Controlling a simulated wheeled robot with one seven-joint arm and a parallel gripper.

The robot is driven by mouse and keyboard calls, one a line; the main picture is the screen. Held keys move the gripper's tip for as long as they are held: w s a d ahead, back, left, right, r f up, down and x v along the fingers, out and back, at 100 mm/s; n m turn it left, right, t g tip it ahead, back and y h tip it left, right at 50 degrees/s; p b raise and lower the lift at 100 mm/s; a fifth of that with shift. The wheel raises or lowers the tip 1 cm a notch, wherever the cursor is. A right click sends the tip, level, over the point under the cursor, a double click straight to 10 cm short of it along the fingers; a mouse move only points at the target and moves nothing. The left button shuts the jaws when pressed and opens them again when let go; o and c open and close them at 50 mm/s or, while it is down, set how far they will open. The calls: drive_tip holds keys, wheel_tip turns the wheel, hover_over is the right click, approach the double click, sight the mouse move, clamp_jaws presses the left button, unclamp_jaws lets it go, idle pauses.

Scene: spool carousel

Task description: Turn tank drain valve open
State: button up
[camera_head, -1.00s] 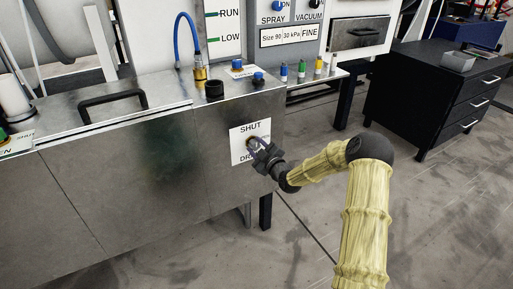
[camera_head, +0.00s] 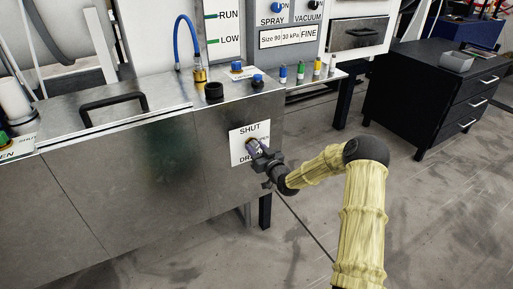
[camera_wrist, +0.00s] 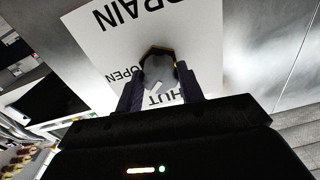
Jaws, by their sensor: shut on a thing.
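The drain valve (camera_wrist: 158,68) sits on a white label plate (camera_head: 240,149) on the front of the metal tank (camera_head: 215,160), near its right end. The plate reads SHUT at the top, and OPEN and DRAIN show in part. My gripper (camera_head: 256,148) reaches the valve from the front right. In the wrist view its two dark fingers (camera_wrist: 160,88) stand on either side of the grey valve handle and are shut on it. In the head view my gripper hides most of the handle, so its exact angle is hard to tell.
The tank top carries a black lid handle (camera_head: 113,104), a brass fitting with a blue hose (camera_head: 178,28) and a black cap (camera_head: 214,90). A shelf with several coloured bottles (camera_head: 300,70) stands behind. A black drawer cabinet (camera_head: 435,95) is at the right. The floor between is clear.

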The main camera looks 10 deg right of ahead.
drive_tip(key=m, duration=0.4)
drive_tip(key=shift+p, duration=0.4)
drive_tip(key=m, duration=0.4)
drive_tip(key=shift+h+p, duration=0.3)
drive_tip(key=shift+p, duration=0.05)
drive_tip(key=shift+m, duration=0.3)
drive_tip(key=o, duration=1)
drive_tip(key=shift+w, duration=0.1)
drive_tip(key=p+v, duration=0.2)
drive_tip(key=v, duration=1.5)
drive_tip(key=shift+s+f+p, duration=0.2)
drive_tip(key=shift+f+p, duration=0.1)
drive_tip(key=shift+f, duration=0.1)
